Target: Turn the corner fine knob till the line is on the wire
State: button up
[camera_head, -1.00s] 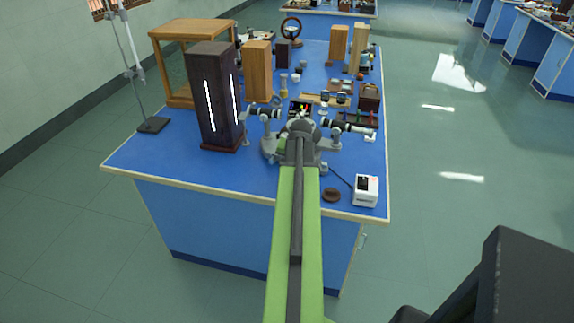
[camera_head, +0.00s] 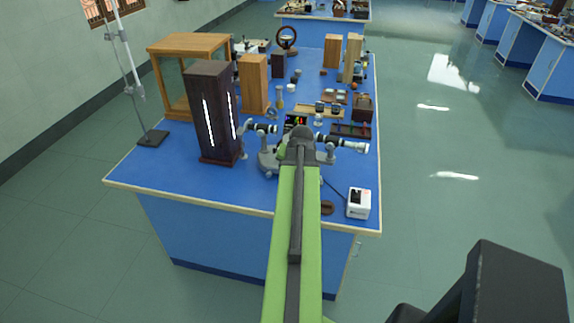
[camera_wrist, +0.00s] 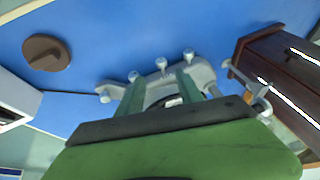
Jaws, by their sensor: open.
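The spectrometer (camera_head: 268,158) stands near the front of the blue bench, with its silver telescope (camera_head: 345,143) pointing right. My arm hides its middle. In the wrist view its grey base (camera_wrist: 204,72) carries several small silver knobs, among them one at the middle (camera_wrist: 161,64), one to its left (camera_wrist: 135,76) and one to its right (camera_wrist: 189,55). I cannot tell which is the corner fine knob. My gripper (camera_wrist: 160,88) is open, its two greenish fingers apart over the base. Contact with a knob is not clear. The line and wire are too small to make out.
A tall dark lamp housing (camera_head: 212,112) with bright slits stands left of the spectrometer; it also shows in the wrist view (camera_wrist: 275,60). A white box (camera_head: 358,203) and a brown disc (camera_head: 327,208) lie at the front right. A small dark panel (camera_head: 295,120) shows coloured marks behind.

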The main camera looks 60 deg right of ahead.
jog(key=p+v, duration=0.6)
jog(key=v, duration=0.3)
jog(key=shift+s, duration=0.1)
